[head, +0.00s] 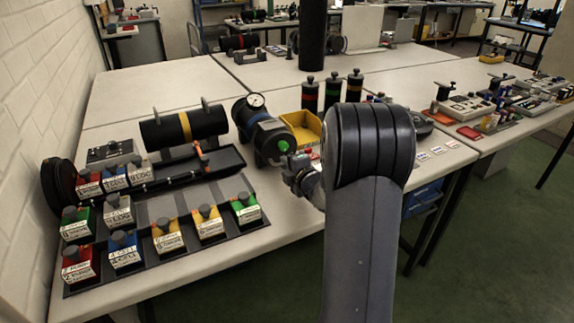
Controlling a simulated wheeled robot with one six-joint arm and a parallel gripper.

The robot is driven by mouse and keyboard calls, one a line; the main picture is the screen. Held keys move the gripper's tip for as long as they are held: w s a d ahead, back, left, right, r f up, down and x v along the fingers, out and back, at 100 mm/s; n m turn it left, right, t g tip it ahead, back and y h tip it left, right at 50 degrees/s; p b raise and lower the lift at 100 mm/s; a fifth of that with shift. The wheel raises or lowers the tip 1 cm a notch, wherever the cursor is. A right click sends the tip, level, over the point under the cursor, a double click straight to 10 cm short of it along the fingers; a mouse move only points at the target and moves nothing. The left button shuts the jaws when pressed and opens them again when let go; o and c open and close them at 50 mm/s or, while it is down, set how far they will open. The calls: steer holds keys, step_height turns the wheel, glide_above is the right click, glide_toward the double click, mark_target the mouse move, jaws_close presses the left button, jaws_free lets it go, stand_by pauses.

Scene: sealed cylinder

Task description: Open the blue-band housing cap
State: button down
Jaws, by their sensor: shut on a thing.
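A dark cylindrical housing (244,112) with a round white gauge on top lies on the table, left of my arm. My gripper (291,165) is at the right side of this end, shut, apparently on the cap's edge. The fingertips are small and dark here, so the exact contact is hard to see. My arm covers what lies behind it.
A yellow-banded black cylinder (184,128) lies left of the housing, behind a long black tray (222,160). Several coloured labelled blocks stand on a dark mat (184,262) in front. A yellow bin (302,126) and upright banded cylinders (332,91) stand behind the gripper.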

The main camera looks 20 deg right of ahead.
steer(key=shift+s+f+b, duration=0.15)
steer(key=shift+s+b, duration=0.15)
steer(key=shift+s, duration=0.3)
steer(key=f+b+v, duration=0.1)
steer(key=v, duration=0.4)
steer(key=f+b+v, duration=0.1)
steer(key=v, duration=0.4)
steer(key=f+b+v, duration=0.1)
steer(key=v, duration=0.3)
steer(key=shift+s+r, duration=0.1)
steer(key=shift+s, duration=0.6)
steer(key=c, duration=1.5)
jaws_free()
steer(key=shift+r, duration=0.1)
steer(key=p+v, duration=0.1)
steer(key=v, duration=0.9)
steer(key=shift+s+r+p, duration=0.1)
steer(key=shift+s+p, duration=0.2)
steer(key=shift+s, duration=0.05)
steer(key=shift+w, duration=0.1)
steer(key=shift+b+x, duration=0.8)
steer(key=shift+x, duration=4.55)
